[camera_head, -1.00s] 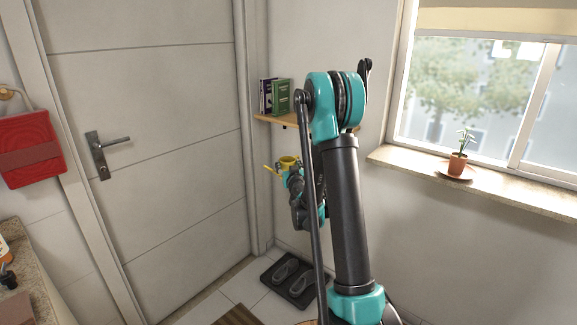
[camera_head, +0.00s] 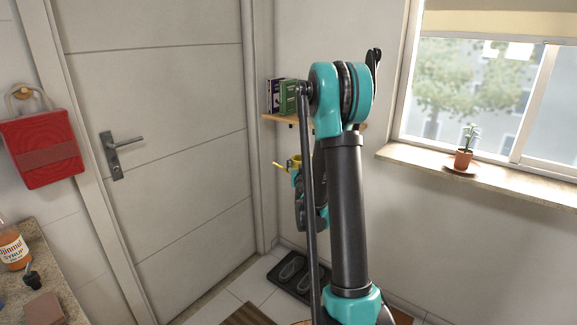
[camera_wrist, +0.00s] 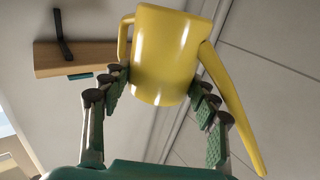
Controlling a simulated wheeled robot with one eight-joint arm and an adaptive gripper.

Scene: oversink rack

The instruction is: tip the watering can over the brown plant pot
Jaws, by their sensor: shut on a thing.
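The yellow watering can (camera_wrist: 165,50) is held upright or nearly so between the fingers of my gripper (camera_wrist: 155,95) in the wrist view, with its long spout slanting to the right and its handle at the left. In the head view, a small part of the can (camera_head: 295,161) and its spout show left of my arm, below the wall shelf; the arm hides most of the gripper. The brown plant pot (camera_head: 463,158), holding a small green plant, stands on a saucer on the windowsill at right, well apart from the can.
A wooden shelf (camera_head: 283,119) with books is on the wall behind my arm. A windowsill (camera_head: 510,185) runs along the right. A counter (camera_head: 45,245) with a syrup bottle (camera_head: 13,245) is at left. Slippers on a dark mat (camera_head: 287,276) lie on the floor.

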